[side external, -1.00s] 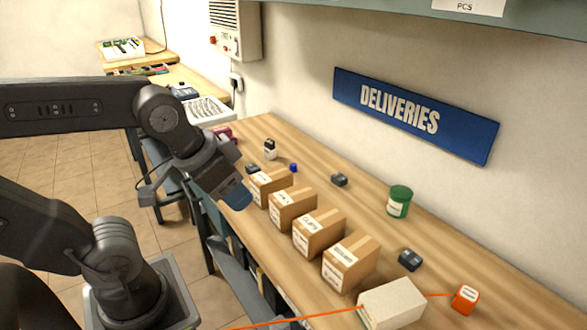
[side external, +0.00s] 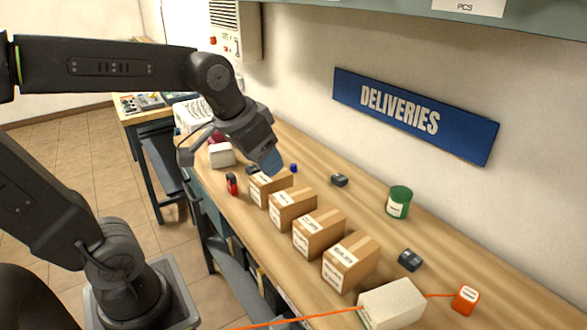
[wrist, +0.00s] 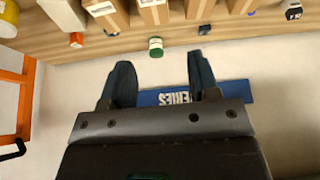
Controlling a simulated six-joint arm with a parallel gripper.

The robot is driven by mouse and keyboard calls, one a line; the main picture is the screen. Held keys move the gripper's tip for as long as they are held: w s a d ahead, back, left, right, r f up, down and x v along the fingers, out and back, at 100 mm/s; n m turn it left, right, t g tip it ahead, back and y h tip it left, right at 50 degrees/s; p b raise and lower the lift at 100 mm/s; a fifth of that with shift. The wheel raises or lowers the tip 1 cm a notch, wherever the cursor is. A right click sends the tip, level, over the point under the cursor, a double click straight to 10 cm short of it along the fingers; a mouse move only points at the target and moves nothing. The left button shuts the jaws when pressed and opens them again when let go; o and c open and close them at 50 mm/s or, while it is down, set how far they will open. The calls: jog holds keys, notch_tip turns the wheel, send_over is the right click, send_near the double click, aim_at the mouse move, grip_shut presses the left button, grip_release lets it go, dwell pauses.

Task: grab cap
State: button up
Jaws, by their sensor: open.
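A small blue cap (side external: 294,168) stands on the wooden bench behind the row of cardboard boxes. It also shows small near the top right of the wrist view (wrist: 251,12). My gripper (side external: 273,165) is above the far end of the boxes in the side view, its bluish fingers pointing down and right, close to the cap in the picture. Its height above the bench is hard to judge. In the wrist view my gripper (wrist: 160,62) is open and empty, its fingers apart, with the cap beyond and right of them.
Several cardboard boxes (side external: 319,234) line the bench front. A green jar (side external: 398,201), dark small items (side external: 339,180), an orange box (side external: 466,299) and a white box (side external: 392,304) lie further right. A blue sign (side external: 413,116) hangs on the wall. Bare bench surrounds the jar.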

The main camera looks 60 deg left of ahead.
jog(key=w+a, duration=0.8)
jog(key=w, duration=0.3)
jog(key=n+g, duration=0.2)
send_over(293, 165)
jog(key=s, duration=0.2)
jog(key=f, duration=2)
jog(key=shift+w+d, duration=0.1)
jog(key=shift+d, duration=0.1)
jog(key=shift+x, duration=3)
jog(key=shift+r, duration=0.1)
jog(key=c, duration=1)
